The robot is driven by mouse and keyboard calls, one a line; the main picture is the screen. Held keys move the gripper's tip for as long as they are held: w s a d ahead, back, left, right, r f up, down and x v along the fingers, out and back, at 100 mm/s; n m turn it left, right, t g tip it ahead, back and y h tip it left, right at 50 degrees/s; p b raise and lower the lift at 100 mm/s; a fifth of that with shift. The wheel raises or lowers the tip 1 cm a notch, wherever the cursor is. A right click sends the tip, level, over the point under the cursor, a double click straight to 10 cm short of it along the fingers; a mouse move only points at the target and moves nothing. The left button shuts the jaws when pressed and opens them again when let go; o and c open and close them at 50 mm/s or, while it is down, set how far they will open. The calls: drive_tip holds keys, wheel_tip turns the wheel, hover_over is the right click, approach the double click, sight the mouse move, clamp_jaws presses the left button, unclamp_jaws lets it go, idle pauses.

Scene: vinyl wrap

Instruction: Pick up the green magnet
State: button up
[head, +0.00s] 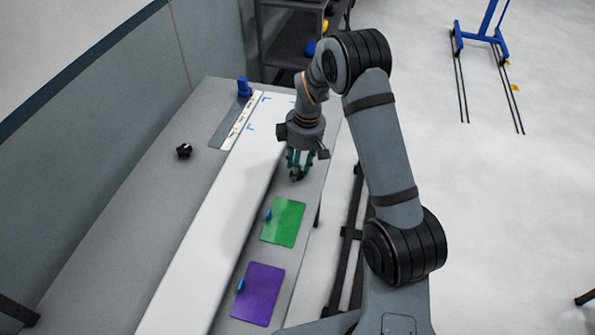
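I see no separate small green magnet in the head view. A flat green rectangle (287,225) lies on the grey strip of the table near its right edge, with a small blue piece (268,214) at its left edge. I cannot tell if this rectangle is the magnet. My gripper (296,175) points down over the same strip, just beyond the green rectangle and apart from it in the picture. Its fingers look dark and teal-green. They are too small to tell if they are open or shut, or if anything is between them.
A flat purple rectangle (262,295) with a blue piece (240,285) lies nearer. A long white panel (215,235) runs along the table. A black knob (183,151), a blue object (244,87) and a ruler-like strip (243,121) lie left and beyond. A dark cart (292,48) stands behind.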

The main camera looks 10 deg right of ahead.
drive_tip(key=c, duration=0.6)
clamp_jaws()
